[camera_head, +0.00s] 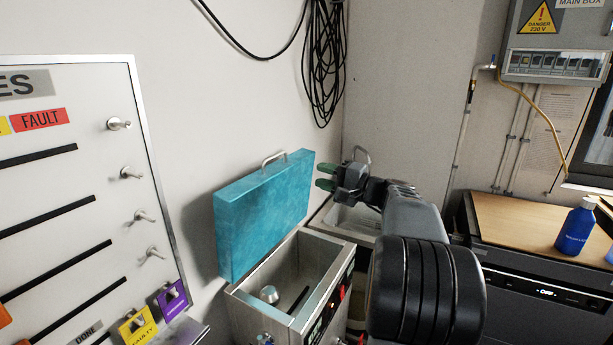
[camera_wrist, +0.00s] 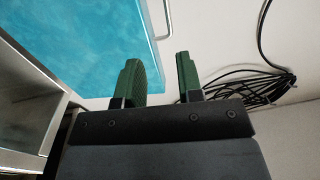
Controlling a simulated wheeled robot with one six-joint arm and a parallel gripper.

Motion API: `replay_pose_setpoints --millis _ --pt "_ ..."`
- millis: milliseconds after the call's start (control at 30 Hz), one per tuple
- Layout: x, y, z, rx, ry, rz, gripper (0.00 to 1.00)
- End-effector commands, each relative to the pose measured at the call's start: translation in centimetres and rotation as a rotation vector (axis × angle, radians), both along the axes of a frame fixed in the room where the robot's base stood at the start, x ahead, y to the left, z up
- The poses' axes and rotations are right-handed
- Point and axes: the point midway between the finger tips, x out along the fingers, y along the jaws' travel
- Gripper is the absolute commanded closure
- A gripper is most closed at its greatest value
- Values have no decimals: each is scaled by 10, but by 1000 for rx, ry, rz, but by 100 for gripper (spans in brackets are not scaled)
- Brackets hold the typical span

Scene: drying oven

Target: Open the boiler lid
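The boiler (camera_head: 337,249) is a metal box with a control panel on its right side. Its teal lid (camera_head: 262,215) stands raised along the left side, near the wall, so the inside of the box shows. A metal handle (camera_head: 273,158) is on the lid's top edge. My gripper (camera_head: 326,176) has green fingertips and is just right of the lid, apart from the handle. In the wrist view the fingers (camera_wrist: 161,78) are apart with nothing between them, and the teal lid (camera_wrist: 85,40) fills the upper left.
A panel with hooks and tags (camera_head: 70,190) is on the left wall. Black cables (camera_head: 323,60) hang at the back corner. A counter (camera_head: 530,230) with a blue bottle (camera_head: 576,228) is on the right. A sink-like basin (camera_head: 350,222) lies behind the boiler.

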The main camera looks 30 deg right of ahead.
Motion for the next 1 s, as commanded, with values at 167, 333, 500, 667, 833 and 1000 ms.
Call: replay_pose_setpoints --millis 167,333,500,667,833,1000 --pt "-19 -12 -3 1 -1 -1 66" --pt "-27 -16 -3 1 1 0 66" --pt "-29 -17 -3 1 0 1 66" --pt "-29 -17 -3 1 0 1 66" --pt "-29 -17 -3 1 0 1 66" --pt "-28 -18 -4 12 15 -7 66"
